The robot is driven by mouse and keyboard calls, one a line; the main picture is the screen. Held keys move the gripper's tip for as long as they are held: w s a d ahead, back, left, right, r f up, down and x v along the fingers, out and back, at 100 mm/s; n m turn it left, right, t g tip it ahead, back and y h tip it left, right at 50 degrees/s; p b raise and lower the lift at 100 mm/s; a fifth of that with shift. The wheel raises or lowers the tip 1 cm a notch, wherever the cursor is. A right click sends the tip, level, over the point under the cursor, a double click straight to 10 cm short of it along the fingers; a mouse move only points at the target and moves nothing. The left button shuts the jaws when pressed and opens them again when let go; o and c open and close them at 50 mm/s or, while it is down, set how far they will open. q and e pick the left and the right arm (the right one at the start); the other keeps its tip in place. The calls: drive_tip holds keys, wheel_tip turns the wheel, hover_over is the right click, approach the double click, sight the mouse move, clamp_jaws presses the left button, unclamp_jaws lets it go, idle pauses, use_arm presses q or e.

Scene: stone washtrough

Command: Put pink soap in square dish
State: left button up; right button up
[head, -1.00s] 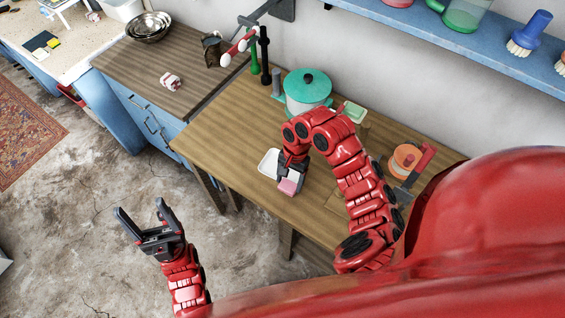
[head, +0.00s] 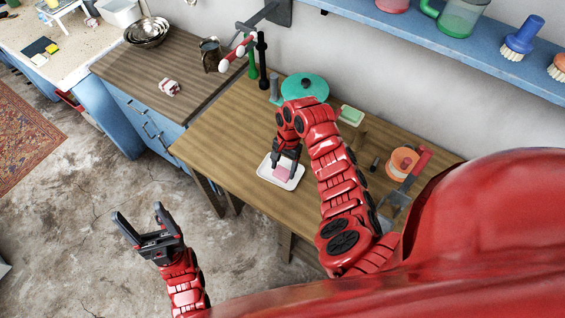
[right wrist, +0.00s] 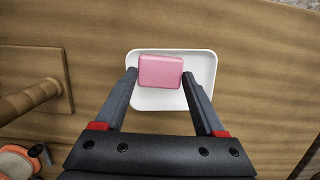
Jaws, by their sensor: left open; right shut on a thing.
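The pink soap (head: 282,173) is a small block between the fingers of my right gripper (head: 287,158). In the right wrist view the soap (right wrist: 160,71) sits between the fingertips, and my right gripper (right wrist: 160,75) is shut on it. The white square dish (head: 291,185) lies on the wooden table; in the right wrist view the dish (right wrist: 172,100) is behind the soap, which overlaps its upper middle and left. I cannot tell whether the soap touches the dish floor. My left gripper (head: 140,228) is open and empty, over the floor left of the table.
A teal-lidded pot (head: 305,86) stands behind my right arm. A small green-topped item (head: 352,115) stands to its right. An orange roll (head: 403,160) and a red-handled tool (head: 413,175) lie at the right. The table (head: 225,145) left of the dish is clear.

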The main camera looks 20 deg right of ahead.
drive_tip(key=shift+w+d+f, duration=0.1)
drive_tip(key=shift+w+d, duration=0.1)
drive_tip(key=shift+w, duration=0.7)
drive_tip(key=shift+w+d+f, duration=0.1)
drive_tip(key=shift+w+d, duration=0.1)
drive_tip(key=shift+w, duration=0.65)
drive_tip(key=shift+f, duration=0.15)
wheel_tip(320, 180, down, 2)
drive_tip(key=shift+p, duration=0.35)
drive_tip(key=shift+f, duration=0.65)
drive_tip(key=shift+f, duration=0.2)
drive_tip(key=o, duration=1.1)
drive_tip(key=shift+r, duration=0.1)
